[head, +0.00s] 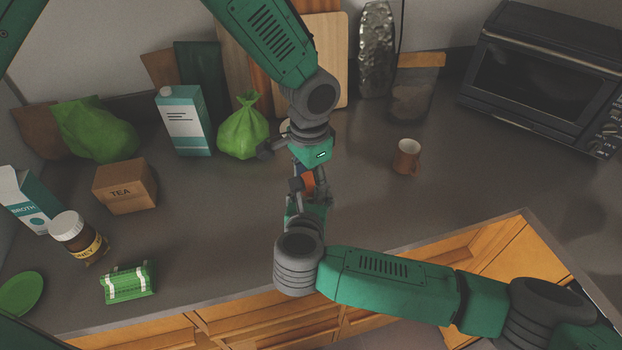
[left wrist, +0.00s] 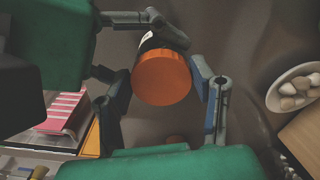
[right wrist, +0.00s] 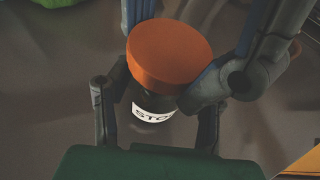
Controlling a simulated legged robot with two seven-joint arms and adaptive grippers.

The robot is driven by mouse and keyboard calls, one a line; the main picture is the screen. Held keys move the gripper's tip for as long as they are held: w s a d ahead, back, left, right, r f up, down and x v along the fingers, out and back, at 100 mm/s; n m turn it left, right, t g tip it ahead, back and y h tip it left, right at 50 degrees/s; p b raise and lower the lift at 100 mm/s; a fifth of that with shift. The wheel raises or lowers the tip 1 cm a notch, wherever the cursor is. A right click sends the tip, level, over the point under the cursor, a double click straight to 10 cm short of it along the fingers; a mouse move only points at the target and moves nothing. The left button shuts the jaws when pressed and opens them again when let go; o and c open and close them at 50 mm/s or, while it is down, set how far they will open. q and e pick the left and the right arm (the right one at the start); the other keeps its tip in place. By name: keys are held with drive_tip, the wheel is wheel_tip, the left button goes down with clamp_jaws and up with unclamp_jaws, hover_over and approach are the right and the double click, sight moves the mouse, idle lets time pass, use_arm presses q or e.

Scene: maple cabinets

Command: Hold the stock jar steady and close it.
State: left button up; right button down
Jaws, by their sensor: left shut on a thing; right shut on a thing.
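The stock jar (right wrist: 154,106) is dark, with a white label partly reading "STO". Its round orange lid (right wrist: 169,54) sits at the jar's mouth; I cannot tell whether it is fully seated. In the left wrist view the lid (left wrist: 162,77) faces the camera. My left gripper (left wrist: 163,88) is shut on the lid, with fingers on both sides. My right gripper (right wrist: 157,108) is shut on the jar's body below it. In the head view the orange lid (head: 308,182) is a small patch between the two grippers, and most of the jar is hidden.
A brown mug (head: 407,157) stands to the right, with open counter around it. A green bag (head: 243,128) and a teal-and-white carton (head: 184,122) stand behind left. A tea box (head: 125,186) and brown-labelled bottle (head: 79,237) are farther left. An open drawer (head: 480,255) lies at front right.

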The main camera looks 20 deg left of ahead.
use_arm(q)
drive_tip(key=m, duration=0.3)
drive_tip(key=shift+w+a, duration=0.1)
use_arm(e)
drive_tip(key=shift+f, duration=0.1)
use_arm(q)
drive_tip(key=m, duration=0.5)
drive_tip(key=shift+w, duration=0.15)
drive_tip(key=m, duration=0.7)
drive_tip(key=shift+w, duration=0.2)
drive_tip(key=m, duration=0.7)
drive_tip(key=shift+w+m, duration=0.15)
drive_tip(key=shift+m, duration=0.15)
drive_tip(key=m, duration=0.7)
drive_tip(key=shift+w+d+m, duration=0.1)
drive_tip(key=shift+d+m, duration=0.1)
drive_tip(key=shift+m, duration=0.2)
drive_tip(key=o, duration=0.7)
drive_tip(key=shift+o, duration=0.2)
drive_tip(key=shift+r, duration=0.1)
